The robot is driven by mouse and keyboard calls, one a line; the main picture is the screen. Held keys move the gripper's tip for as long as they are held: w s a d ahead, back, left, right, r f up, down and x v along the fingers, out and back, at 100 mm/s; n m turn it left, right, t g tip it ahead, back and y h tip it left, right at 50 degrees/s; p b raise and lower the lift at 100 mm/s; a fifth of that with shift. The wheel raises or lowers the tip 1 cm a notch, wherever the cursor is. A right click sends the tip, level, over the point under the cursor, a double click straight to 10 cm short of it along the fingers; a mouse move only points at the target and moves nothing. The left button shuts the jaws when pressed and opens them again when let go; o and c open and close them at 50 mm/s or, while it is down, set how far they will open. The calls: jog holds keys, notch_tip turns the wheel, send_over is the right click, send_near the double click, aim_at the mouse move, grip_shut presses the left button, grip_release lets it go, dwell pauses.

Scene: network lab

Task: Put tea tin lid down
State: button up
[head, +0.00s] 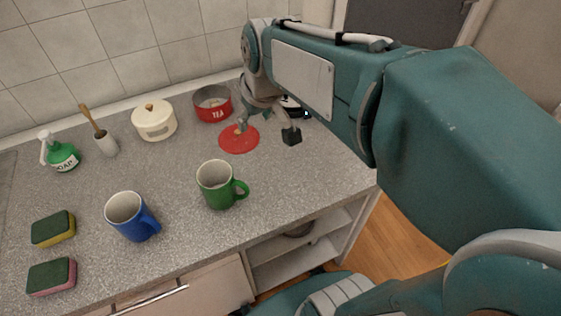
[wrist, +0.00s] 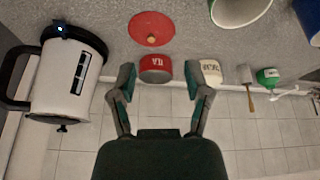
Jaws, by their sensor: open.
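The tea tin lid (head: 232,144), a red disc with a small wooden knob, lies flat on the counter, knob up. The open red tea tin (head: 212,112) stands just behind it, without a lid on. My gripper (head: 266,130) is open and empty, its fingers spread near the lid's right side and partly in front of it. In the wrist view the lid (wrist: 150,32) and the tin (wrist: 155,76) show beyond my spread fingers (wrist: 160,77), with nothing between the fingertips.
A white kettle (wrist: 62,85) stands close to the tin, mostly hidden by my arm in the head view. A cream lidded pot (head: 155,122) is left of the tin. A green mug (head: 216,190) and a blue mug (head: 128,217) stand nearer the front; two sponges (head: 52,228) lie left.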

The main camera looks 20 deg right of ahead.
jog(key=s+f+m+t, duration=0.1)
jog(key=s+m, duration=0.1)
jog(key=s, duration=1.1)
jog(key=shift+s+f+h, duration=0.15)
jog(key=shift+f+h, duration=0.05)
jog(key=shift+h, duration=0.1)
